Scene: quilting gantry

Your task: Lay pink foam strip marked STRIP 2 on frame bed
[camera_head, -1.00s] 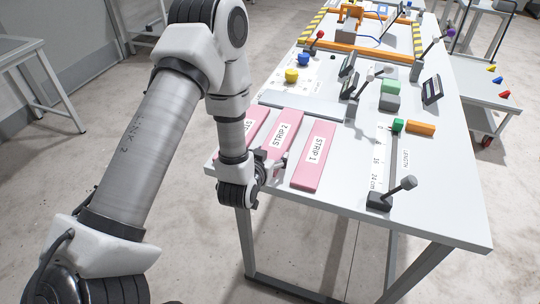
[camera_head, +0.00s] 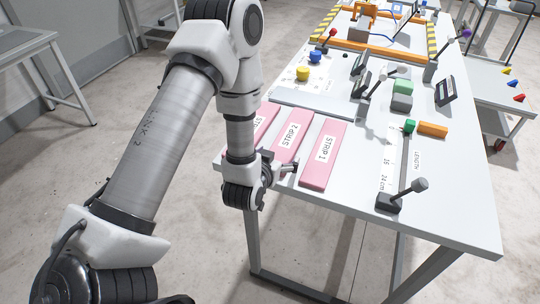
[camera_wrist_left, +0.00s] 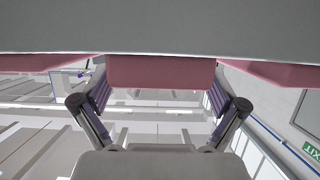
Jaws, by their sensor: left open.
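The pink STRIP 2 (camera_head: 291,136) lies flat on the white table, between the pink STRIP 1 (camera_head: 324,153) and a third pink strip (camera_head: 264,122) partly hidden by my arm. My left gripper (camera_head: 286,171) is at the near end of STRIP 2, open. In the upside-down left wrist view, the open fingers (camera_wrist_left: 160,92) are on either side of a pink strip end (camera_wrist_left: 160,72); I cannot tell if they touch it. The frame bed (camera_head: 372,46), with orange bars and yellow-black striped sides, is at the table's far end. My right gripper is out of view.
A grey flat bar (camera_head: 312,104) lies behind the strips. Yellow (camera_head: 302,74) and blue (camera_head: 315,56) round pieces, grey-green blocks (camera_head: 402,95), an orange block (camera_head: 432,130) and a lever on a dark base (camera_head: 388,203) stand around.

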